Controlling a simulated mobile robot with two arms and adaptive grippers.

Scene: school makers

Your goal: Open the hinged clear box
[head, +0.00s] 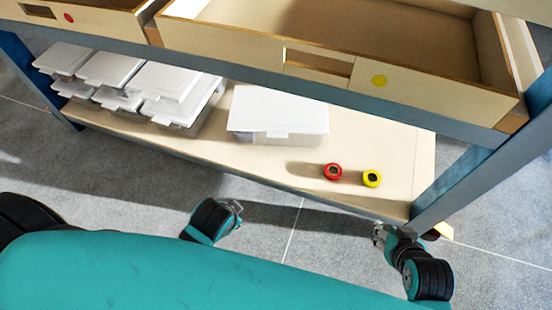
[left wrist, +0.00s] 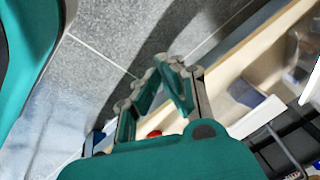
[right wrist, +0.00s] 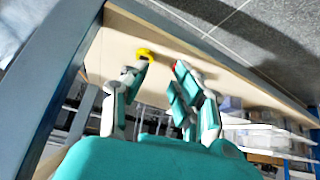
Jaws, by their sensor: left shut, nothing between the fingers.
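The clear box (head: 278,112) stands alone near the middle of the lower shelf (head: 385,150). Its flat white lid looks closed, with a small tab at the front, and its clear body shows beneath. My right gripper (head: 383,236) is low by the shelf's right front leg, apart from the box. In the right wrist view my right gripper (right wrist: 162,68) has its fingertips apart with nothing held, near the yellow ring. My left gripper (left wrist: 165,66) shows its fingertips together and empty, over the floor beside the rack. I cannot tell its distance from the box.
Several white-lidded boxes (head: 165,80) are stacked at the shelf's left. A red ring (head: 332,171) and a yellow ring (head: 372,178) lie right of the box. An open wooden drawer (head: 430,95) overhangs above. A blue leg (head: 480,160) bounds the right end.

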